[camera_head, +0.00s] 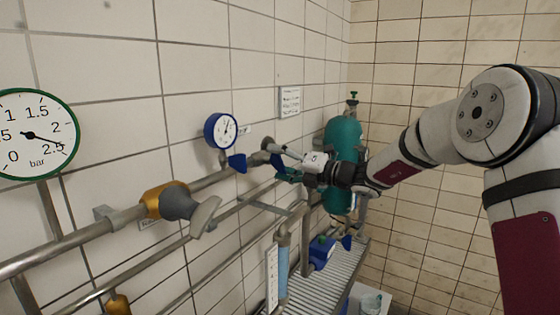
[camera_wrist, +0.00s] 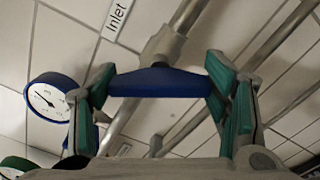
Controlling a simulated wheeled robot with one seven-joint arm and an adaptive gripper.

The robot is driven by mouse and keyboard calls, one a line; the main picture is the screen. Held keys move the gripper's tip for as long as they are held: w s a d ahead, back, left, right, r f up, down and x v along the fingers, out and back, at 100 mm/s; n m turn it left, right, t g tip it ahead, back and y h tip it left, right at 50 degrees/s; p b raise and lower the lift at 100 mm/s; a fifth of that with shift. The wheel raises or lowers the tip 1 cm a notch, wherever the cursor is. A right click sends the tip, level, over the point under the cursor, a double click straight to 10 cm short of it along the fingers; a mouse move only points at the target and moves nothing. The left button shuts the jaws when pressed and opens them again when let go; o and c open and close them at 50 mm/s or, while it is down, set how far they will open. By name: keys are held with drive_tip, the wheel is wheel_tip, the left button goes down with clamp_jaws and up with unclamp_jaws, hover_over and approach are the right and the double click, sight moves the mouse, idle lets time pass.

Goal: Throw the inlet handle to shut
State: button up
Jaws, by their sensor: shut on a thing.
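The inlet handle (camera_wrist: 160,82) is a blue bar on a grey valve body in the wrist view, below a white "Inlet" label (camera_wrist: 117,18). It lies across the slanting pipe behind it. My gripper (camera_wrist: 160,95) is shut on the bar, with a green-padded finger at each end. In the head view my gripper (camera_head: 281,163) is at the wall pipe, beside the grey valve body (camera_head: 268,145). The fingers hide most of the held handle there.
A blue-rimmed gauge (camera_head: 220,130) sits left of my gripper, above a small blue part (camera_head: 237,163). A grey lever with an orange collar (camera_head: 170,200) is on the nearer pipe. A teal cylinder (camera_head: 343,150) stands close behind my gripper. A ribbed bench (camera_head: 315,285) is below.

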drive_tip(key=m+p, duration=0.1)
drive_tip(key=m, duration=0.5)
drive_tip(key=shift+m, duration=0.3)
idle(0.4)
drive_tip(key=o, duration=1.2)
drive_tip(key=v, duration=1.2)
